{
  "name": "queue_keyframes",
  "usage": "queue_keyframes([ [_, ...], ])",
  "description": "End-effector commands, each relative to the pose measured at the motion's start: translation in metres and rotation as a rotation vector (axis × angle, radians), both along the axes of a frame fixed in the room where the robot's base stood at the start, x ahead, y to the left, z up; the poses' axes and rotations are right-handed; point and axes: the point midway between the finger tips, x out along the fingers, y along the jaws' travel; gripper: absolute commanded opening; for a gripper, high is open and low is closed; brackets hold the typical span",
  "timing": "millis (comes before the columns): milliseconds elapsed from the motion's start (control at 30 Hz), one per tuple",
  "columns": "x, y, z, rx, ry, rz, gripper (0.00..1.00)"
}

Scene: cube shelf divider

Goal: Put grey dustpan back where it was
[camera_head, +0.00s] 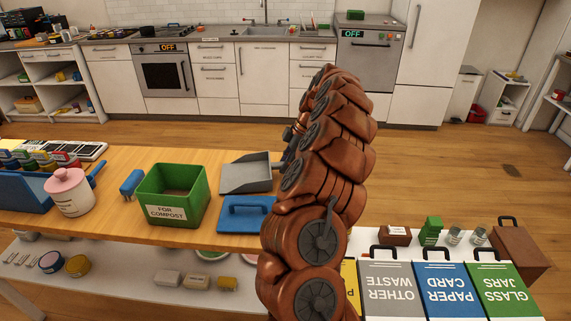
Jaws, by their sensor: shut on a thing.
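The grey dustpan (246,176) is at the right part of the wooden table, its flat pan to the left and its handle running right towards my arm. My gripper (289,150) is at the handle end, shut on the dustpan, and mostly hidden behind my brown arm. I cannot tell whether the pan touches the tabletop or is held just above it.
A blue flat piece with a handle (247,213) lies in front of the dustpan. A green compost bin (172,197), blue brush (131,183) and pink-lidded jar (70,192) stand to the left. Labelled waste bins (392,288) are at the lower right.

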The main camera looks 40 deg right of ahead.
Motion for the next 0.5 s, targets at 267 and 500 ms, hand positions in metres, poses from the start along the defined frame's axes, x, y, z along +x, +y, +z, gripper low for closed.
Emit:
queue_keyframes([
  [267, 0.0001, 0.0, -0.0035, 0.0, -0.001, 0.0, 0.0],
  [500, 0.0001, -0.0001, -0.0061, 0.0, -0.001, 0.0, 0.0],
])
